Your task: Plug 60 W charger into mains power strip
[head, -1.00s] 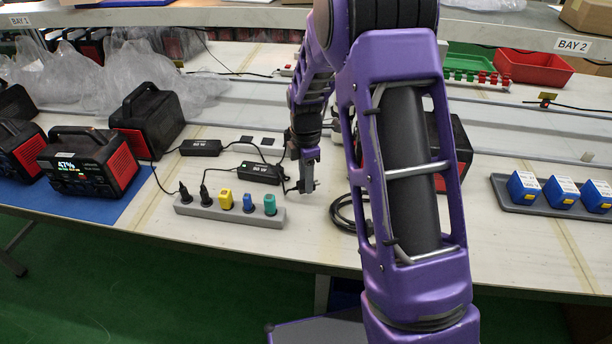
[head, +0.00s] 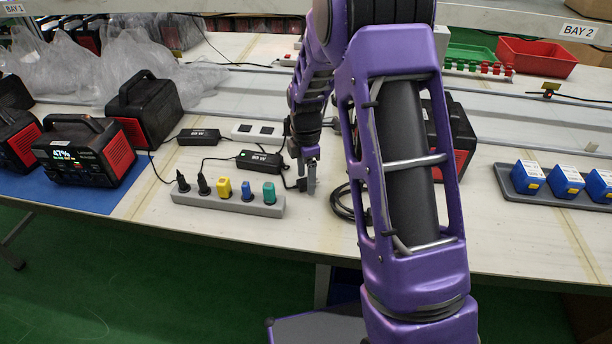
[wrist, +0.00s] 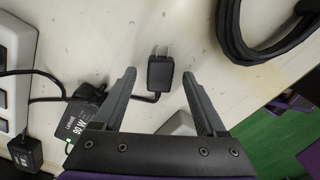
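A black plug (wrist: 160,73) with two metal prongs lies on the bench between and slightly beyond my gripper's fingertips in the wrist view. My gripper (wrist: 160,78) is open and no finger touches the plug. A cable runs from the plug towards a black charger (wrist: 75,118), which also shows in the head view (head: 258,160). In the head view my gripper (head: 309,182) is low over the bench, right of the grey power strip (head: 232,203). The strip carries two black, a yellow, a blue and a teal plug. A white socket block (head: 258,132) stands behind the charger, also at the wrist view's left (wrist: 17,50).
Another black charger (head: 199,137) lies to the left. A coiled black cable (head: 342,203) is right of my gripper. Black-and-red power units (head: 85,150) stand on a blue mat at left. A tray of blue packs (head: 510,190) is at right. The front edge drops to green floor.

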